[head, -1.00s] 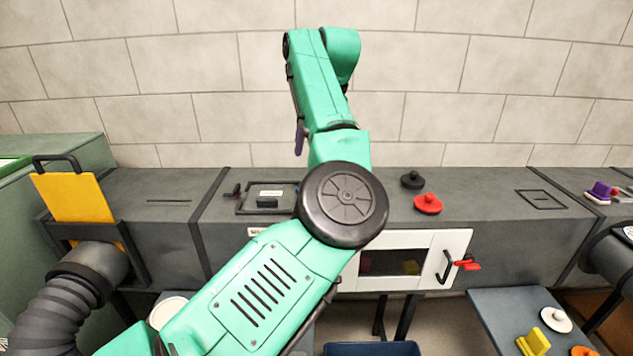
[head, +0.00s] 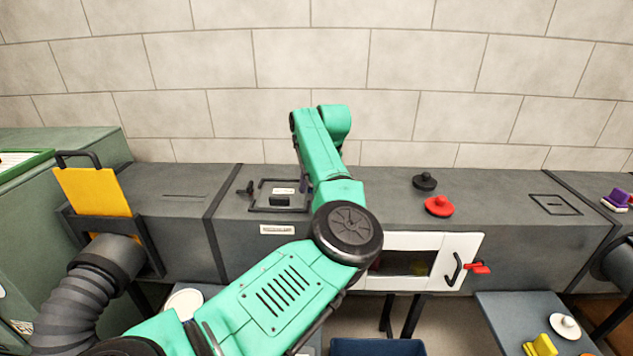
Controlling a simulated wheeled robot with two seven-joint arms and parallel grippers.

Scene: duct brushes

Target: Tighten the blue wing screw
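I cannot make out a blue wing screw in the head view. A red wing screw (head: 478,267) sits at the right edge of the white access door (head: 416,242) on the duct front. A small dark knob or wing (head: 246,188) sits beside the framed hatch (head: 262,207) on the duct top. My green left arm comes in from the lower left and reaches across the duct, covering part of the hatch's right side and the door's left side. Its gripper is hidden. My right gripper is out of the picture.
A red round brush (head: 439,206) and a black knobbed disc (head: 424,182) stand on the duct top. A yellow plate (head: 95,192) stands in a slot at left, above a flexible hose (head: 80,300). A grey table (head: 520,312) holds a yellow brush (head: 540,345).

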